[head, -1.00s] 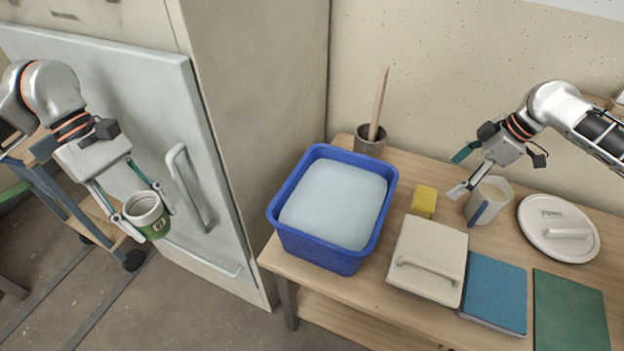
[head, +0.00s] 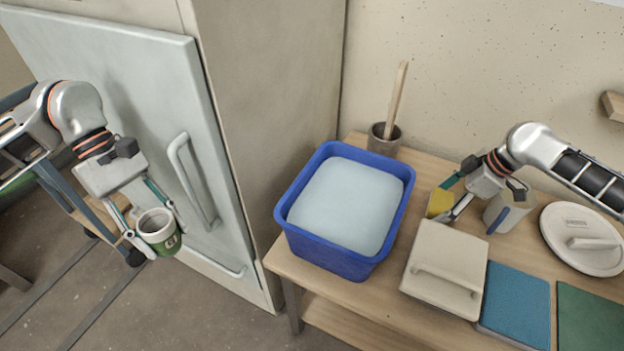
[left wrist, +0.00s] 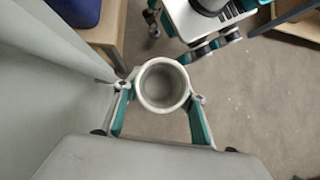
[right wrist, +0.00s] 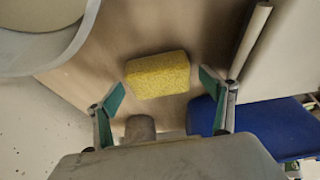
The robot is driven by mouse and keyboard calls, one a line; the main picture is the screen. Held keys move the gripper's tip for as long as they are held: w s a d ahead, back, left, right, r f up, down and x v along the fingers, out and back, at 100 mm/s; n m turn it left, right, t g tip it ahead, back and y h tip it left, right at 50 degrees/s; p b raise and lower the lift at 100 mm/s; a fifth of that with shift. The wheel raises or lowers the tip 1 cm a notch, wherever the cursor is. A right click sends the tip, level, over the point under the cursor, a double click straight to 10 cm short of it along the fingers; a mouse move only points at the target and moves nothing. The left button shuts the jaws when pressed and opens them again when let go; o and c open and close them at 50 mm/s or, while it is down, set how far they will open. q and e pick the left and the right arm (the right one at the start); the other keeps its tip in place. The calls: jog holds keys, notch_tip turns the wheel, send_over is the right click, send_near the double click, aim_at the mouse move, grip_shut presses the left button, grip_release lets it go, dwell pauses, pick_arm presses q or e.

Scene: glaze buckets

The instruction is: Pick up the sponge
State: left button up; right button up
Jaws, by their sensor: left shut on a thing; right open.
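The yellow sponge (head: 439,203) stands on the wooden table, right of the blue bucket. It also shows in the right wrist view (right wrist: 157,75), just beyond and between the fingertips. My right gripper (head: 450,199) is open at the sponge, and its fingers partly cover it in the head view. In the right wrist view the open jaws (right wrist: 168,90) have a finger on either side of the sponge; I cannot tell whether they touch it. My left gripper (left wrist: 161,92) is shut on a green and white cup (head: 160,231), held upright in the air before the pale cabinet door.
The blue bucket (head: 297,241) of pale liquid stands left of the sponge.

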aim_at(443, 201)
pick_arm(q)
jog(key=shift+f, duration=0.35)
pick_arm(e)
jog(key=shift+a+f, duration=0.15)
jog(key=shift+f, duration=0.35)
pick_arm(q)
jog(key=shift+r, duration=0.15)
pick_arm(e)
jog(key=shift+w+r, duration=0.1)
jog(key=shift+r, duration=0.05)
jog(key=c, duration=1)
pick_arm(q)
notch_tip(443, 201, up, 10)
jog(key=t+p, duration=0.1)
jog(key=p, duration=0.4)
jog(key=shift+w+r+p, duration=0.2)
jog(key=shift+w+p, duration=0.05)
jog(key=shift+p, duration=0.05)
pick_arm(e)
notch_tip(443, 201, up, 20)
